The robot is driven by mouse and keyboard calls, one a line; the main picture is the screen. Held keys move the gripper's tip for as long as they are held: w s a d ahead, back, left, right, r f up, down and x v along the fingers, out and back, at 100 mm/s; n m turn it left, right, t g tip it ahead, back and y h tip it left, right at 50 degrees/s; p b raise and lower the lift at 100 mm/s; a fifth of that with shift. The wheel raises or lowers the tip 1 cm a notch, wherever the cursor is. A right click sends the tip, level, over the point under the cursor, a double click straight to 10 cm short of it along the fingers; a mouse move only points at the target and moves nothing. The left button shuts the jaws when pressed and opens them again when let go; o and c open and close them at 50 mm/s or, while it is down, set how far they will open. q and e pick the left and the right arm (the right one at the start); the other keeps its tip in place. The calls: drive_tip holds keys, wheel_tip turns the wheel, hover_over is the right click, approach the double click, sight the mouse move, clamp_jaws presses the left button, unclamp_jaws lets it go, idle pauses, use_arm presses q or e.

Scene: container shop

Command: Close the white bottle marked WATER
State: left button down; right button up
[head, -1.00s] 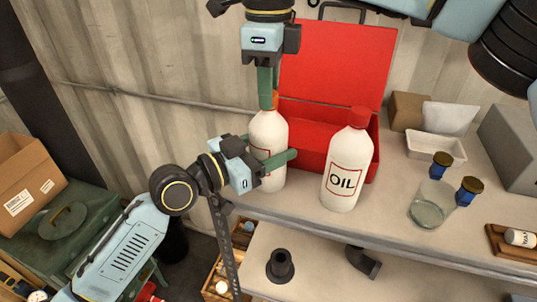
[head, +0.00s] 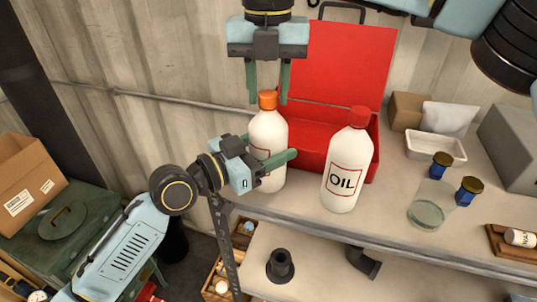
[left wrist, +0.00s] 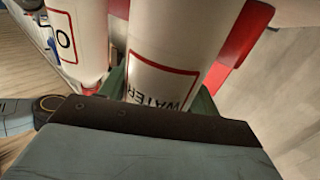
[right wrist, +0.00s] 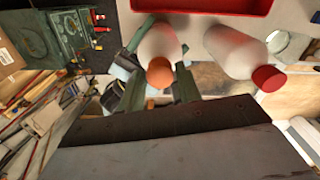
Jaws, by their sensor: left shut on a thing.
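The white bottle marked WATER (head: 268,130) stands upright on the shelf, and its label reads WATER in the left wrist view (left wrist: 155,75). An orange cap (head: 268,99) sits on its neck; it also shows in the right wrist view (right wrist: 160,73). I cannot tell how tight the cap is. My left gripper (head: 270,160) is shut on the bottle's body, with fingers on either side. My right gripper (head: 268,95) points down from above, open, its fingers apart on either side of the cap and not touching it.
A white OIL bottle (head: 347,165) with a red cap stands close to the right. An open red toolbox (head: 340,75) is behind both. A glass jar (head: 425,213), small blue bottles (head: 440,165) and a white tray (head: 436,147) are farther right on the shelf.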

drive_tip(key=shift+o, duration=1.2)
drive_tip(key=shift+r, duration=0.1)
drive_tip(key=shift+r, duration=2.15)
drive_tip(key=shift+c, duration=0.3)
drive_tip(key=n, duration=0.2)
drive_tip(key=r+n, duration=0.1)
drive_tip(key=n, duration=0.4)
drive_tip(key=r+n, duration=0.1)
drive_tip(key=n, duration=0.2)
drive_tip(key=shift+n, duration=0.3)
drive_tip(key=n, duration=0.5)
drive_tip(key=shift+r, duration=0.4)
drive_tip(key=n, duration=0.4)
drive_tip(key=shift+r, duration=0.35)
